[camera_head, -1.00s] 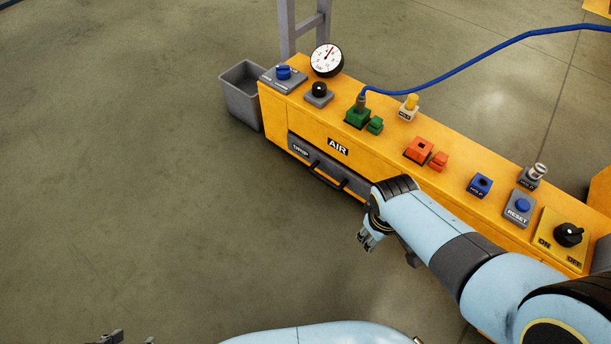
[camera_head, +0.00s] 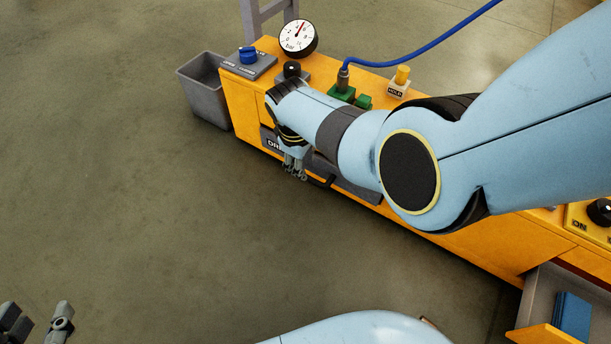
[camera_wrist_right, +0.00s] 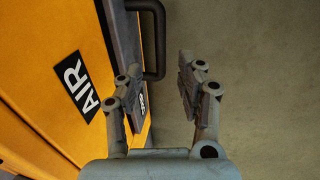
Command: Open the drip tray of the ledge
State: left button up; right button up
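The drip tray is a grey panel with a DRIP label (camera_head: 272,143) in the front of the yellow ledge (camera_head: 237,103). It looks flush with the ledge. Its black bar handle (camera_head: 322,181) is partly hidden behind my right arm in the head view. In the right wrist view the tray front (camera_wrist_right: 124,38) and handle (camera_wrist_right: 159,45) show near the fingertips. My right gripper (camera_head: 294,172) is open and empty at the tray's front; in the wrist view its fingers (camera_wrist_right: 158,72) appear either side of the handle's line. I cannot tell their depth relative to it. My left gripper (camera_head: 38,322) is open, far from the ledge.
A grey bin (camera_head: 204,92) stands at the ledge's left end. A gauge (camera_head: 299,38), black knob (camera_head: 291,70) and blue hose (camera_head: 420,45) are on top. An open drawer (camera_head: 537,290) with a blue item sticks out at lower right. The floor before the tray is clear.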

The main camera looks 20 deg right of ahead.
jog(key=f+b, duration=0.2)
jog(key=f, duration=0.1)
jog(key=f+b, duration=0.1)
jog(key=f, duration=0.1)
jog(key=shift+w+d, duration=0.25)
jog(key=shift+d, duration=0.15)
jog(key=shift+w+f+b, duration=0.1)
jog(key=shift+f+b, duration=0.45)
jog(key=shift+f, duration=0.05)
pick_arm(q)
jog(key=w+d+r+m+t+h, duration=0.1)
jog(key=r+t, duration=0.5)
jog(key=r, duration=0.7)
jog(key=w+d+r+m+t+h, duration=0.2)
jog(key=w+r+t+h, duration=0.3)
jog(key=r, duration=0.8)
jog(key=shift+w+m+t, duration=0.15)
jog(key=shift+m+t, duration=0.65)
jog(key=shift+t, duration=0.1)
pick_arm(e)
jog(key=shift+d, duration=0.1)
jog(key=shift+c, duration=0.5)
grip_shut()
